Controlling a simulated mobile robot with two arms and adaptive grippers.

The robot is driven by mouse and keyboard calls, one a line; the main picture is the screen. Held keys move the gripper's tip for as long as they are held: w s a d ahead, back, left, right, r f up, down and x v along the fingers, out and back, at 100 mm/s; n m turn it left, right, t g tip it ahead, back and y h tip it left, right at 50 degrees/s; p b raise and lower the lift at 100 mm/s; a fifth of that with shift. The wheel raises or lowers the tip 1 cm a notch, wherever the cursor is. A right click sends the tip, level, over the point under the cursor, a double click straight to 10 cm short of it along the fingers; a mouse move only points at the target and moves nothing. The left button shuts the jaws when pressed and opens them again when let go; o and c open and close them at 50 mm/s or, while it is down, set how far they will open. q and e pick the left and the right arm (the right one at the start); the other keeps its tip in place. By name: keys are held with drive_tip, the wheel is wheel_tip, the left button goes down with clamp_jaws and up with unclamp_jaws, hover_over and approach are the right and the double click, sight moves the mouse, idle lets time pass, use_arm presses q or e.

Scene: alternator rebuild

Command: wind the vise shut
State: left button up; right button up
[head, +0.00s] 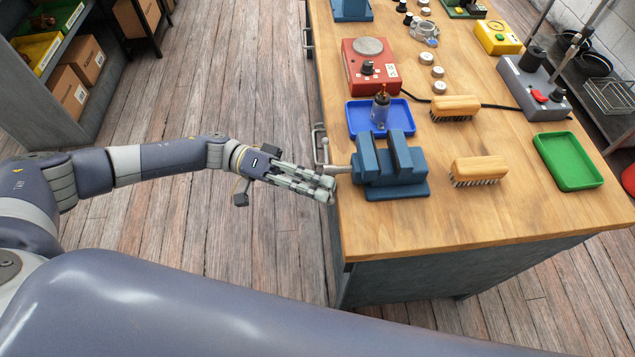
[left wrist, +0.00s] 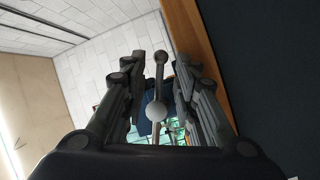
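The blue vise (head: 390,190) stands at the left edge of the wooden bench. A gap shows between its two upright jaws. Its metal handle (head: 326,152) sticks out past the bench's left edge. My left gripper (head: 328,189) is right by the handle, pointing at the vise. In the left wrist view, the fingers of my left gripper (left wrist: 162,60) are spread apart, with the handle bar and its ball ends (left wrist: 157,111) between them. Contact with the bar cannot be made out. The vise body is mostly hidden there. My right gripper is not in view.
A blue tray (head: 358,127) with a metal part (head: 380,112) lies behind the vise. Two wooden brushes (head: 479,168) and a green tray (head: 548,148) lie to the right. A red device (head: 354,80) stands farther back. The bench's front right corner is clear.

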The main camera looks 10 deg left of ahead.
use_arm(q)
clamp_jaws()
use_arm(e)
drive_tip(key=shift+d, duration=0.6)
use_arm(q)
drive_tip(key=shift+r, duration=0.1)
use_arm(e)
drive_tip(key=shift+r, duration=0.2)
use_arm(q)
drive_tip(key=shift+w+a+f+m+t+y+p, duration=0.15)
drive_tip(key=shift+w+m+t+y+p, duration=0.25)
drive_tip(key=shift+m+p, duration=0.65)
drive_tip(key=shift+w+d+f+m+t+y+p, duration=0.1)
drive_tip(key=shift+f+m+t+y+p, duration=0.1)
drive_tip(key=shift+m+y+p, duration=0.75)
drive_tip(key=shift+w+a+f+m+t+y+p, duration=0.1)
drive_tip(key=shift+w+m+t+p, duration=0.2)
drive_tip(key=shift+m+p, duration=0.75)
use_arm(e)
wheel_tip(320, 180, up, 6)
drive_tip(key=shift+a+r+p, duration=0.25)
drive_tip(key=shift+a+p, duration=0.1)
use_arm(q)
drive_tip(key=shift+n, duration=0.35)
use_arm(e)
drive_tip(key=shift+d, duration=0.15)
